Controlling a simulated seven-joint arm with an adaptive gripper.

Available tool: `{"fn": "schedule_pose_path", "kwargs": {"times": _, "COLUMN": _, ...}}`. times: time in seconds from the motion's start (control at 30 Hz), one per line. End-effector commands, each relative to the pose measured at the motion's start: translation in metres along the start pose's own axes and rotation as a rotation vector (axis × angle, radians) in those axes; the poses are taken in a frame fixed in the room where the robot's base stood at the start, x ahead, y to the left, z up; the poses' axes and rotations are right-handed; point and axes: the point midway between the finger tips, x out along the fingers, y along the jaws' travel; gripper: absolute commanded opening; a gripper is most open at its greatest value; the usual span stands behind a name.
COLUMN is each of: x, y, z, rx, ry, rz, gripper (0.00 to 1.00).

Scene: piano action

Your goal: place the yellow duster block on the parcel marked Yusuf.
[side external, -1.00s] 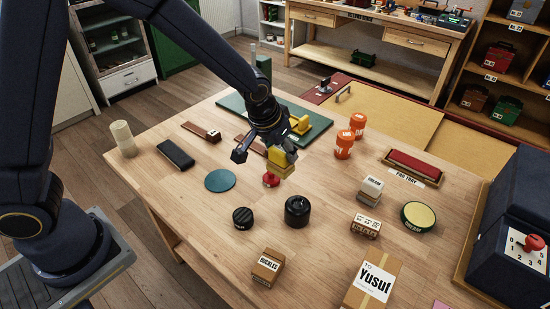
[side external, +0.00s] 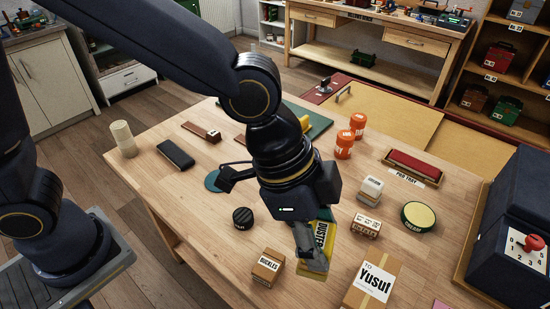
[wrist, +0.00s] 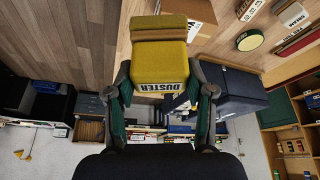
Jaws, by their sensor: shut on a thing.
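The yellow duster block (side external: 325,235), lettered DUSTER, is held tilted in my gripper (side external: 313,258) in the side external view. It is in the air above the front of the table, up and left of the parcel. The parcel marked Yusuf (side external: 374,284) is a brown box with a white label at the front edge, its top bare. In the wrist view, the block (wrist: 160,60) is between the two fingers of my gripper (wrist: 163,88), with a tan part beyond the yellow.
The Buckles box (side external: 267,267) stands left of the parcel. A small lettered block (side external: 366,227), a pale Cream block (side external: 370,188) and a yellow-topped round tin (side external: 418,215) stand behind the parcel. A dark blue machine with a dial (side external: 515,235) is at right.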

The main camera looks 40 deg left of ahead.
Motion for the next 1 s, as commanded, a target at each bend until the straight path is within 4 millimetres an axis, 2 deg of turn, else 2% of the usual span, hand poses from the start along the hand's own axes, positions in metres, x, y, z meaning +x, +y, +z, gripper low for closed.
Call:
{"fn": "schedule_pose_path", "kwargs": {"times": 0.33, "x": 0.068, "y": -0.038, "z": -0.057, "rx": -0.005, "ry": -0.004, "rz": 0.001, "gripper": 0.16}}
{"fn": "schedule_pose_path", "kwargs": {"times": 0.5, "x": 0.108, "y": -0.05, "z": -0.066, "rx": -0.006, "ry": -0.004, "rz": 0.0, "gripper": 0.16}}
{"fn": "schedule_pose_path", "kwargs": {"times": 0.6, "x": 0.121, "y": -0.054, "z": -0.07, "rx": -0.007, "ry": -0.001, "rz": -0.001, "gripper": 0.16}}
{"fn": "schedule_pose_path", "kwargs": {"times": 0.83, "x": 0.138, "y": -0.059, "z": -0.074, "rx": -0.007, "ry": -0.002, "rz": -0.001, "gripper": 0.16}}
{"fn": "schedule_pose_path", "kwargs": {"times": 1.0, "x": 0.161, "y": -0.059, "z": -0.063, "rx": -0.006, "ry": -0.004, "rz": 0.0, "gripper": 0.16}}
